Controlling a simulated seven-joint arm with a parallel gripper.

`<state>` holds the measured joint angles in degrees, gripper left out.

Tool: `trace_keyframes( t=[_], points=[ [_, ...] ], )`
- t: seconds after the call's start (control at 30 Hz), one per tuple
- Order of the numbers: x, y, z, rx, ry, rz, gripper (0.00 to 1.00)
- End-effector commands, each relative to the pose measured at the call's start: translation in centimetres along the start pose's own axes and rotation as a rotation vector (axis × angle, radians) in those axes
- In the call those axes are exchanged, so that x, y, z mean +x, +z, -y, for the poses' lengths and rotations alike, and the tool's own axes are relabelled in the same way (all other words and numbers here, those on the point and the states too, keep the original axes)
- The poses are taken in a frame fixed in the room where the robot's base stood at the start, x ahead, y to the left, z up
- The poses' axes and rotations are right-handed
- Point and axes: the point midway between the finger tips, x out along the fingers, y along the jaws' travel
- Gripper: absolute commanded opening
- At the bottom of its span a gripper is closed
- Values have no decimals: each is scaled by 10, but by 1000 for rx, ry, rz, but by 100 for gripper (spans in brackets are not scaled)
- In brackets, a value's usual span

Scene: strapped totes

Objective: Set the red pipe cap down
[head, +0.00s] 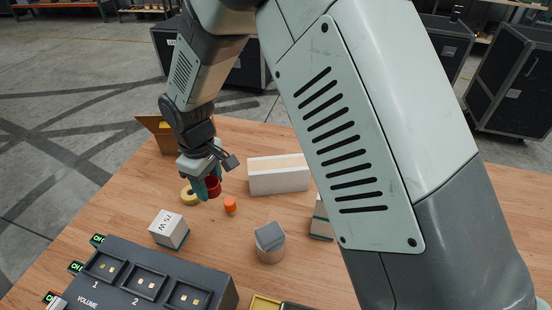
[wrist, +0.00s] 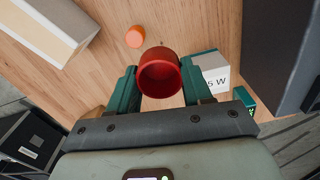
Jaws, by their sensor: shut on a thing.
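The red pipe cap (wrist: 160,72) is held between the two green fingers of my gripper (wrist: 159,88) in the wrist view, its round open end facing the camera. In the head view the red pipe cap (head: 213,187) shows at the fingertips of my gripper (head: 207,185), over the wooden table near a yellow ring and an orange cylinder. I cannot tell exactly how high it is above the table.
An orange cylinder (head: 230,205) and a yellow ring (head: 188,194) are close by. A white box (head: 168,229), a long white block (head: 279,177), a grey round item (head: 270,245) and a dark numbered station (head: 150,280) stand around. Bare wood lies between them.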

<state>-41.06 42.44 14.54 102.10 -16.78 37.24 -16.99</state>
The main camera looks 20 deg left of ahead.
Motion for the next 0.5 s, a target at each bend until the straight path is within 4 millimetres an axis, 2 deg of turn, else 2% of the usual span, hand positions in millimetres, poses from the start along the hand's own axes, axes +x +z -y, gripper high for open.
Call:
trace_keyframes(
  t=[0.03,0.23,0.5],
  points=[
    [1,-6,-16,-63,1,-2,21],
    [2,-25,-76,-378,6,-2,21],
    [2,-29,-157,-801,6,1,21]
  ],
)
